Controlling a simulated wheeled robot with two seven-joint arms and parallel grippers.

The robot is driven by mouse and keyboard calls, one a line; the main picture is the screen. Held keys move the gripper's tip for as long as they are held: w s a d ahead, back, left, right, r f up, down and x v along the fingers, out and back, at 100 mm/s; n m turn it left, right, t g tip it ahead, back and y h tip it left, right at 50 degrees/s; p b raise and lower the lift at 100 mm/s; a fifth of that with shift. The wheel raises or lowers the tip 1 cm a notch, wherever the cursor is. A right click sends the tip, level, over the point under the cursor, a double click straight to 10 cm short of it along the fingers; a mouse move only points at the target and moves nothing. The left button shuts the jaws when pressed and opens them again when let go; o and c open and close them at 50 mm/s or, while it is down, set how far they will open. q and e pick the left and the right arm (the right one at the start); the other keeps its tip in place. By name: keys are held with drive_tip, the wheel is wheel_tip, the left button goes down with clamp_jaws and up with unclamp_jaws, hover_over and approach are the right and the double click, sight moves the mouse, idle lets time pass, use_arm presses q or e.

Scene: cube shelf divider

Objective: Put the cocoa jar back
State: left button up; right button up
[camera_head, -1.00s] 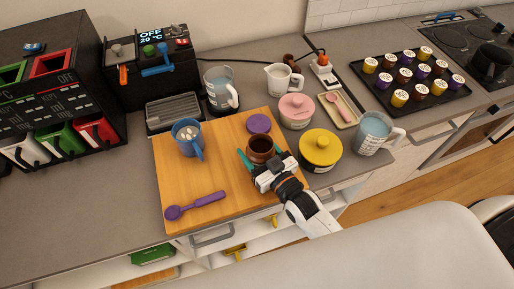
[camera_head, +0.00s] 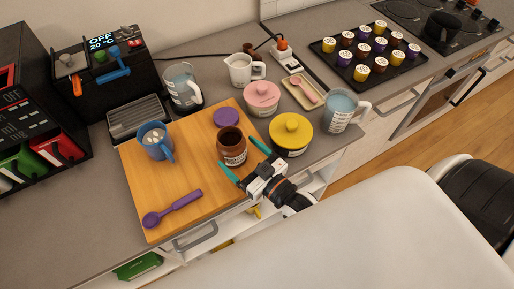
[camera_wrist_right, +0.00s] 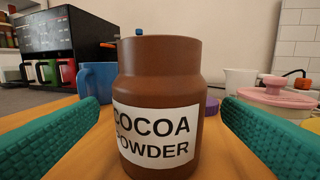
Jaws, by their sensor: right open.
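The cocoa jar (camera_head: 231,148) is brown, upright and open-topped on the wooden board (camera_head: 190,198). In the right wrist view the jar (camera_wrist_right: 158,105) stands in the middle with its "COCOA POWDER" label facing me. My right gripper (camera_head: 237,155) is open at the jar's near side. Its teal fingers point towards the jar, one to each side, with gaps between them and the jar in the wrist view. A purple lid (camera_head: 226,117) lies flat on the board behind the jar. My left gripper is not in view.
A yellow lidded pot (camera_head: 291,135) stands close right of the gripper, with a pink pot (camera_head: 262,97) behind. A blue mug (camera_head: 155,143) and purple spoon (camera_head: 172,208) are on the board's left. Shelves with a green item (camera_head: 138,266) show below the counter.

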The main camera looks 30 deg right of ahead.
drive_tip(key=b+v, duration=0.1)
drive_tip(key=v, duration=0.5)
drive_tip(key=shift+s, duration=0.25)
idle(0.4)
